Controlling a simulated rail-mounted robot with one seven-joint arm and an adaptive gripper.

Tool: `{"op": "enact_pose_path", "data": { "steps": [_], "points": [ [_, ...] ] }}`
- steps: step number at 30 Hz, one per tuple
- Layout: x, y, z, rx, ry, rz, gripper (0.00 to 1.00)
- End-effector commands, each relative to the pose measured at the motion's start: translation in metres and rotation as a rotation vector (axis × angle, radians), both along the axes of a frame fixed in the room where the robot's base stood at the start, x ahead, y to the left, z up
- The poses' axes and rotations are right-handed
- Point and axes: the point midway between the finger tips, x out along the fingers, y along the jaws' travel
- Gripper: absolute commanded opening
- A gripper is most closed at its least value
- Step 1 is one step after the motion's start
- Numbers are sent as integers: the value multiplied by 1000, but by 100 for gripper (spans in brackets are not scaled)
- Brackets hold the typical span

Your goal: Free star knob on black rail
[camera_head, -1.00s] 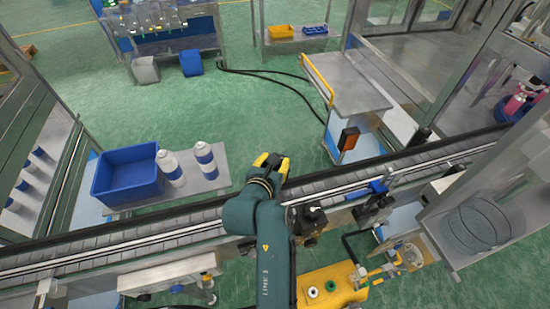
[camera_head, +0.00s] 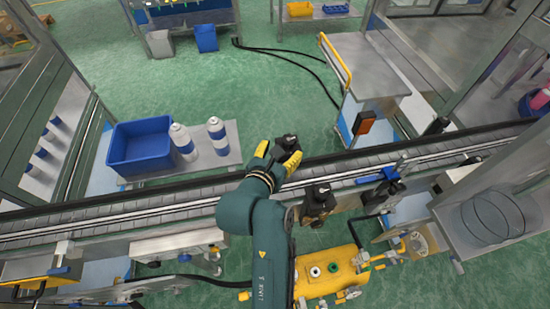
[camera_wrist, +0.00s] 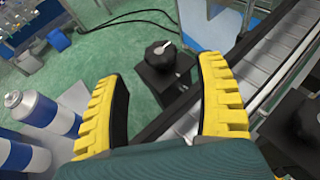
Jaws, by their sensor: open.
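A black knob (camera_wrist: 160,55) with a pale mark on top sits on a black block at the far side of the black rail (camera_wrist: 190,105). It also shows in the head view (camera_head: 288,142), just beyond my fingertips. My gripper (camera_wrist: 162,75) is open, with its yellow fingers apart. In the wrist view the knob lies between and beyond the fingertips, with no visible grip on it. My gripper also shows in the head view (camera_head: 277,157), above the far edge of the conveyor. A second dark block with a knob (camera_head: 319,194) stands at the near side of the conveyor.
The conveyor (camera_head: 120,213) runs across the view. A blue bin (camera_head: 141,146) and two white-and-blue cans (camera_head: 184,142) stand on a shelf left of my gripper. A steel cart (camera_head: 366,67) stands behind the conveyor. Green floor is clear behind the knob.

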Motion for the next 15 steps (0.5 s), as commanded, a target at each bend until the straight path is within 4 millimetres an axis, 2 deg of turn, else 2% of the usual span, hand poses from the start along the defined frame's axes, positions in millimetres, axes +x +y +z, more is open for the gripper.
{"op": "enact_pose_path", "data": {
  "steps": [3,6,10,15],
  "points": [
    [-27,9,11,1,0,2,71],
    [-42,13,17,1,1,2,71],
    [-52,16,22,1,2,0,71],
    [-54,16,23,0,2,-1,71]
  ]
}}
